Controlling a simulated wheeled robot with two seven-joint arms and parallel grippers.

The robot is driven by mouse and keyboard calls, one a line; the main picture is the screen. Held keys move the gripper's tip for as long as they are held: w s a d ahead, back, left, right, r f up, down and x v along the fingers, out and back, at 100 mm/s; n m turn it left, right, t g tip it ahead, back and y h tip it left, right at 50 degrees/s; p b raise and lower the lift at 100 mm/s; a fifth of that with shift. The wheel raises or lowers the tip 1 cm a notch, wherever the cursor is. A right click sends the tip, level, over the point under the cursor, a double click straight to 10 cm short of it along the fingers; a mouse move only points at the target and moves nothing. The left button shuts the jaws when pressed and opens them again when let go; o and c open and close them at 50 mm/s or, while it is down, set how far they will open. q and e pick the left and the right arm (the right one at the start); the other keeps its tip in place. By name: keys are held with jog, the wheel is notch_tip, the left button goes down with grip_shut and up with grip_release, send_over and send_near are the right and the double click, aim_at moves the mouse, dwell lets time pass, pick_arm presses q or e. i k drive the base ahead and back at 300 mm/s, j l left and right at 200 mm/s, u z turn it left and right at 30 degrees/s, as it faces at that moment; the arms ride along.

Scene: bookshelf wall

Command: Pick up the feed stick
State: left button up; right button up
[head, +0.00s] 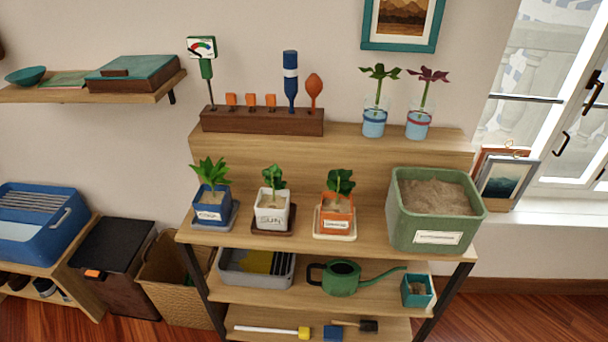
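A dark wooden rack (262,121) stands on the top tier of the plant shelf and holds several upright tools. No label shows which one is the feed stick. Neither of my grippers is in view.
Two plant cuttings in glasses (374,122) stand right of the rack. Below are potted plants (272,215), a green soil tub (433,213) and a green watering can (342,279). A wall shelf (90,93) is at left. Top-tier wood between rack and glasses is bare.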

aim_at(231, 98)
jog(key=k+j+z, duration=0.1)
jog(key=j+z, duration=0.25)
jog(key=k+j+z, duration=0.1)
jog(key=j+z, duration=0.25)
jog(key=k+j+z, duration=0.2)
jog(key=j+z, duration=0.15)
